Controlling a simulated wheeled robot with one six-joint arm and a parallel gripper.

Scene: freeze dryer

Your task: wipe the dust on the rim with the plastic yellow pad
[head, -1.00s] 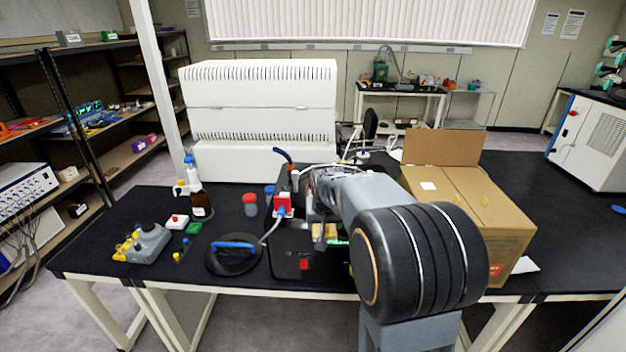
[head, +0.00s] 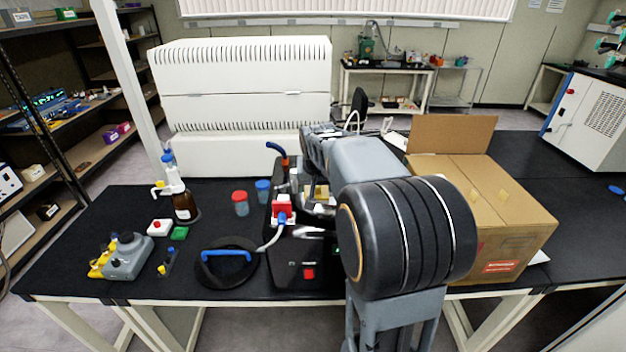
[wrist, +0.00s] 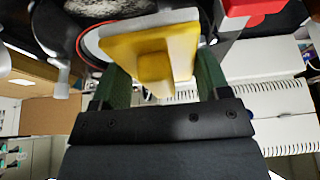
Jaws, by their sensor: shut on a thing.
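The yellow plastic pad (wrist: 150,50) is held between the green fingers of my gripper (wrist: 162,75), which is shut on it, in the wrist view. A curved rim (wrist: 84,36) with a reddish edge shows just behind the pad's upper left. I cannot tell whether the pad touches it, and dust on it is not clear. In the head view my arm hides most of my gripper and the rim; a bit of the yellow pad (head: 321,191) shows above the black freeze dryer (head: 290,270).
A black round lid with a blue handle (head: 226,254) lies left of the dryer. A red-and-white device (head: 283,210), capped jars (head: 241,203) and a brown bottle (head: 185,206) stand nearby. An open cardboard box (head: 515,230) is close on my arm's right. The table's front left is partly clear.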

